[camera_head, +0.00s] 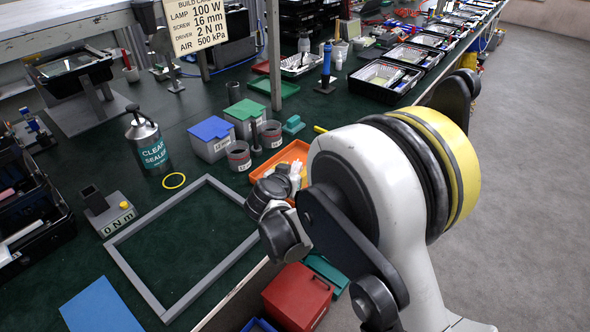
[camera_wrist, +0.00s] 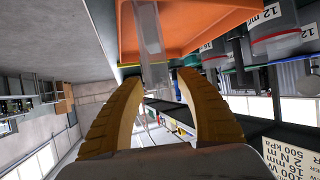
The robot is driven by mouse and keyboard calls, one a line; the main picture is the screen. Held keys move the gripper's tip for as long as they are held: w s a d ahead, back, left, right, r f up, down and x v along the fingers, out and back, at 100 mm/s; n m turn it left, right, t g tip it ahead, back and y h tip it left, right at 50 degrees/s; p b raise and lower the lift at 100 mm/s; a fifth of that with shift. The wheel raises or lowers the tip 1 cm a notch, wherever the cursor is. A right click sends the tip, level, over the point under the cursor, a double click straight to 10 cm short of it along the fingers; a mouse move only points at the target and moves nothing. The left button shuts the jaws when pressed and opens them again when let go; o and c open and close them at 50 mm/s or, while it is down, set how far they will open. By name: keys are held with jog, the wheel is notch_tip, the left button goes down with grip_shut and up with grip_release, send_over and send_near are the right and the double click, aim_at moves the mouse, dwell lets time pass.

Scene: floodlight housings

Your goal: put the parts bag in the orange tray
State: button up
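The orange tray (camera_head: 284,155) lies on the dark green bench top, partly hidden by my arm and gripper; its orange surface fills the upper middle of the wrist view (camera_wrist: 205,25). A clear, greyish strip that looks like the parts bag (camera_wrist: 149,30) shows against the tray, and its lower part lies between my fingertips. A pale patch over the tray in the head view may be the same thing. My gripper (camera_wrist: 160,82) has its two yellow-brown fingers apart, one on each side of the strip. Contact with the strip is hard to make out.
Labelled grey cups (camera_head: 238,155) and a blue-lidded box (camera_head: 211,138) stand left of the tray. A sealer can (camera_head: 148,145) and a grey frame (camera_head: 190,240) are farther left. A red box (camera_head: 298,296) sits lower, near the bench edge. The bench inside the frame is clear.

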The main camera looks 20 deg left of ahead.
jog(key=shift+r, duration=0.25)
jog(key=p+v, duration=0.4)
jog(key=v, duration=0.8)
jog(key=shift+f, duration=0.15)
